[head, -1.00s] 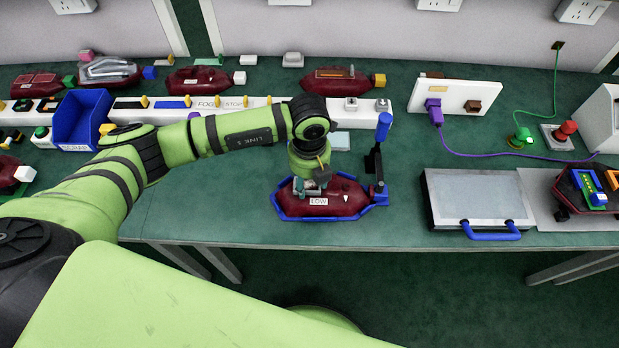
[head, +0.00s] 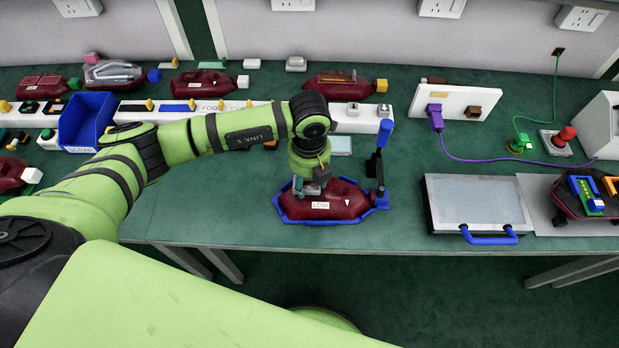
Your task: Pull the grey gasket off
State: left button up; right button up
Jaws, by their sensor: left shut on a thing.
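A dark red tail lamp (head: 345,202) with a "LOW" label lies in a blue holder (head: 290,218) at the front middle of the bench. My left gripper (head: 309,188) points down at the lamp's left part, just behind the label. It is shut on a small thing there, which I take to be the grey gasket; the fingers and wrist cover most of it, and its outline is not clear. I cannot tell whether it still touches the lamp. My right gripper is not in view.
A blue-handled upright clamp (head: 381,160) stands at the holder's right. A grey case (head: 478,203) with a blue handle lies further right. A blue bin (head: 86,120) and a white button strip (head: 250,112) stand behind my arm. The bench left of the holder is clear.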

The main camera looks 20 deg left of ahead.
pick_arm(q)
jog(key=shift+d+r, duration=0.15)
jog(key=shift+r, duration=0.3)
jog(key=shift+r+p, duration=0.2)
jog(key=shift+p, duration=0.15)
jog(key=shift+r+p, duration=1.6)
jog(key=shift+r, duration=0.65)
